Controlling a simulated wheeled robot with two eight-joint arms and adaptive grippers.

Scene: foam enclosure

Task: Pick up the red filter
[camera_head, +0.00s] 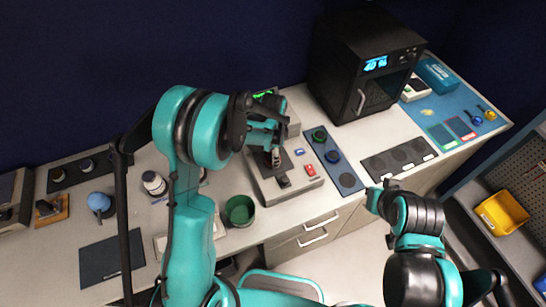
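I cannot surely single out a red filter. A flat red square (461,128) lies beside a green square (441,136) on the blue mat (428,106) at the far right of the counter. Two small round pieces with handles, one blue (477,121) and one yellow (490,115), lie beside the squares. My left gripper (276,128) is over the grey bench device (285,180), well left of the mat, and partly hides it; its finger gap is unclear. My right gripper (374,199) is low, in front of the counter edge, apart from the mat; its fingers are too small to judge.
A black oven-like box (366,65) with a lit display stands at the back. A dark strip with round discs (338,165) and a black plate with round wells (399,158) lie in front of it. A yellow bin (502,213) sits on the right shelf.

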